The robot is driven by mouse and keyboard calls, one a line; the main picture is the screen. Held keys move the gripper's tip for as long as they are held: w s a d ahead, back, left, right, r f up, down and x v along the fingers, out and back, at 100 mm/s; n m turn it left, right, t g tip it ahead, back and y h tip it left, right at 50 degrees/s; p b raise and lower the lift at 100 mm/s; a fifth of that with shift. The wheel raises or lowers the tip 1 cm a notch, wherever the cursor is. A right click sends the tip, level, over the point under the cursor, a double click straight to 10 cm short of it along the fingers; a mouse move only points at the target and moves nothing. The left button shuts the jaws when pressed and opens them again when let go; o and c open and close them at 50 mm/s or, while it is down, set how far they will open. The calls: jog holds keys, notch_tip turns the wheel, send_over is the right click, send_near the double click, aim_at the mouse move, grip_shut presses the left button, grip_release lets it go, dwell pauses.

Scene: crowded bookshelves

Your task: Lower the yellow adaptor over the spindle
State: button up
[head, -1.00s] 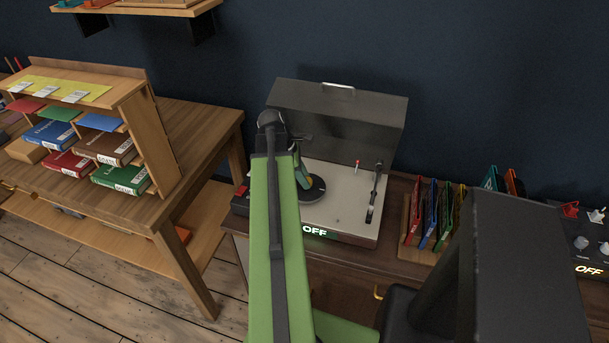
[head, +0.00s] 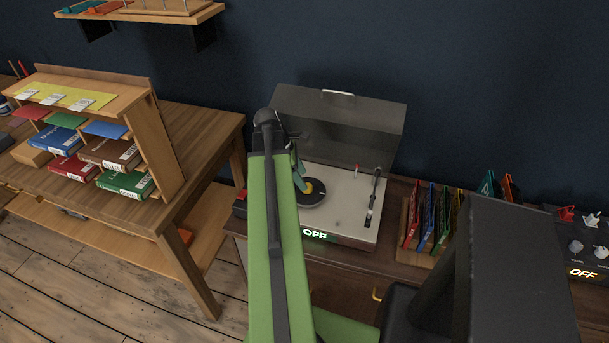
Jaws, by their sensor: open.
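A record player (head: 340,210) with its dark lid raised stands on the cabinet, and its front reads OFF. The yellow adaptor (head: 308,188) shows as a small yellow spot near the middle of the black platter (head: 316,198). The spindle cannot be made out; I cannot tell whether the adaptor is around it. My gripper (head: 298,168) is open, just above and left of the adaptor, and partly hidden behind my green arm. The arm also hides the platter's left part.
The tonearm (head: 374,195) lies along the deck's right side. The raised lid (head: 345,125) stands behind. A rack of coloured sleeves (head: 430,220) is to the right, and a wooden desk with books (head: 125,185) is to the left.

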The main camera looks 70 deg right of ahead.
jog(key=p+v, duration=1.1)
jog(key=v, duration=0.3)
